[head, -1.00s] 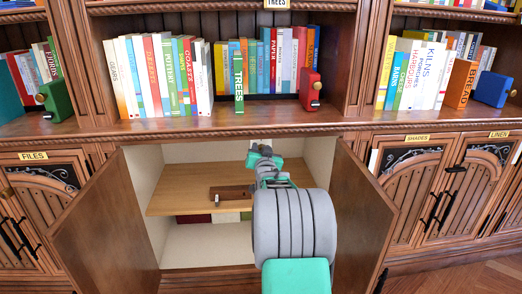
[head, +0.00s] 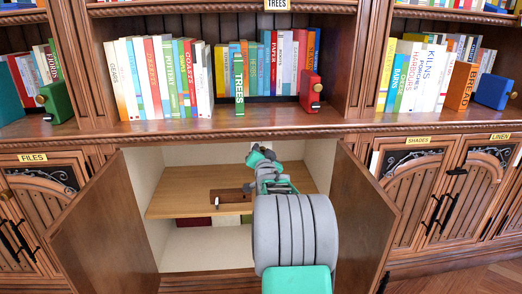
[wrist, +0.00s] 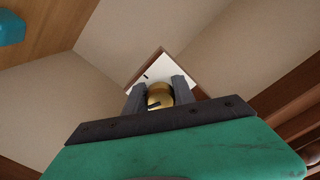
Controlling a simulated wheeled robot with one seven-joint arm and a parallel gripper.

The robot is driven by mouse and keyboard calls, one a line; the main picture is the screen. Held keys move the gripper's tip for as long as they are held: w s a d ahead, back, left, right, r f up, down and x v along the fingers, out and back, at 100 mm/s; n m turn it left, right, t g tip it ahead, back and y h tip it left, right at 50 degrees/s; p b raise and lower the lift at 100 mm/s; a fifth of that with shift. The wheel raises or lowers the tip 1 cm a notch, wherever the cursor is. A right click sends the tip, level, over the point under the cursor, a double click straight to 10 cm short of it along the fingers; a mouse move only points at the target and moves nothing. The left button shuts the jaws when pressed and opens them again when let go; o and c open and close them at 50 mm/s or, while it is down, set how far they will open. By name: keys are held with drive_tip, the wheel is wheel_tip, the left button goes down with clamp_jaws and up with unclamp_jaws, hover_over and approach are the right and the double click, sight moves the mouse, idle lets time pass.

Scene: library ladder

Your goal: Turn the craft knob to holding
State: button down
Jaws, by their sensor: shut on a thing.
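A round gold knob (wrist: 160,95) with a dark mark on its face shows in the wrist view, in front of a white plate with a dark mark and a wooden edge (wrist: 160,60). My gripper (wrist: 160,92) has one dark finger on each side of the knob and is shut on it. The plate looks tilted like a diamond in this view. In the head view my gripper (head: 256,152) reaches into the open cabinet at its back wall, and my arm hides the knob. I cannot read any label on the plate.
The cabinet's left door (head: 105,232) and right door (head: 358,225) stand open on both sides of my arm. A wooden shelf (head: 175,204) crosses the cabinet, with a brown block (head: 230,196) on it. A teal thing (wrist: 10,27) shows in the wrist view's corner.

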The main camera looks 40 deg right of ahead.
drive_tip(key=c, duration=1.1)
unclamp_jaws()
drive_tip(key=shift+o, duration=0.2)
drive_tip(key=p+v, duration=0.2)
drive_tip(key=v, duration=0.5)
drive_tip(key=shift+s+a, duration=0.3)
